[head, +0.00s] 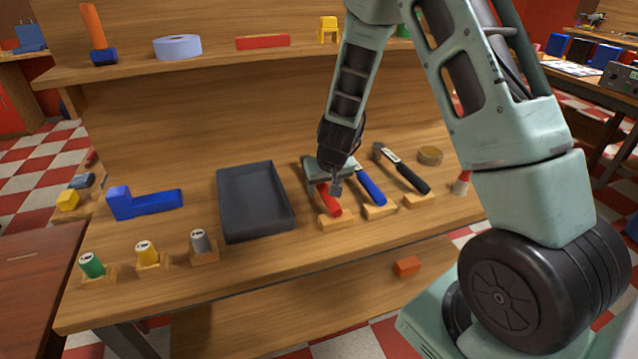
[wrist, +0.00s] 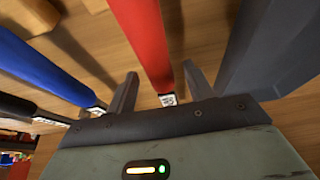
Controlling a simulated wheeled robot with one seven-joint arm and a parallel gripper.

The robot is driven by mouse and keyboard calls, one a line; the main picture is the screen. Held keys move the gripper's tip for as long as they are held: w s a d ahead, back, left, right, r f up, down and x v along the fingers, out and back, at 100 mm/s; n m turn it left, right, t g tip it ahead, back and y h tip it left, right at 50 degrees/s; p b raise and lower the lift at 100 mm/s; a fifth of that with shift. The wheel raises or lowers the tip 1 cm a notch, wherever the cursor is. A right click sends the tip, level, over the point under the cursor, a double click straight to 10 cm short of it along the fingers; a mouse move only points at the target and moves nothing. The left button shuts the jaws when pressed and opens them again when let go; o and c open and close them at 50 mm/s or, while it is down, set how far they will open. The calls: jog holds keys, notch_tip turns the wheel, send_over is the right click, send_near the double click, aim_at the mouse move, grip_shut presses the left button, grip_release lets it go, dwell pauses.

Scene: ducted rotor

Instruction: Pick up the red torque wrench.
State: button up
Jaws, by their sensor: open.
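The red torque wrench (head: 328,199) lies on the workbench with its red handle end over a small wooden block (head: 336,221). My gripper (head: 336,184) is over it and hides part of it in the head view. In the wrist view the red handle (wrist: 147,42) passes between my two open fingers (wrist: 160,90), apart from both. A white label shows at its near end. I cannot tell from these views how far above the wrench the fingertips are.
A blue-handled tool (head: 371,186) and a black-handled tool (head: 405,174) lie close to the right. A dark grey tray (head: 256,234) stands to the left. The shelf (head: 215,62) runs above the bench.

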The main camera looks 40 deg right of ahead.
jog(key=shift+x, duration=1)
jog(key=shift+r, duration=0.1)
grip_shut()
jog(key=shift+r, duration=0.1)
